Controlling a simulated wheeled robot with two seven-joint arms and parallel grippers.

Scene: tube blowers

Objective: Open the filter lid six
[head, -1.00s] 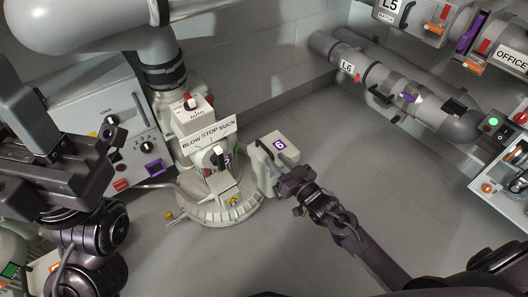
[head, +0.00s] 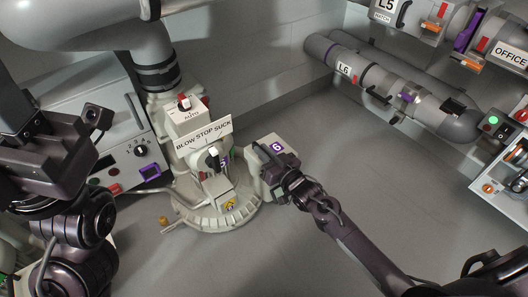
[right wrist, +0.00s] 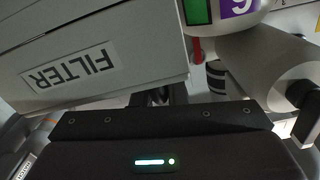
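The filter box six (head: 264,190) is a pale box with a purple "6" label on its lid (head: 276,147), beside the round base of the blower. The lid appears closed. In the right wrist view the box (right wrist: 120,68) fills the upper left, with an upside-down "FILTER" label. My right gripper (head: 274,164) is at the lid's front right edge, against or very close to it. Its fingers (right wrist: 158,96) are mostly hidden below the box, so I cannot tell whether they are open or shut. My left arm's gripper (head: 48,165) is at the far left, its fingertips unclear.
Blower six (head: 218,190), with a BLOW STOP SUCK dial (head: 214,157), stands just left of the box. A grey cabinet (head: 112,125) is behind my left arm. Pipe L6 (head: 395,85) runs along the right wall.

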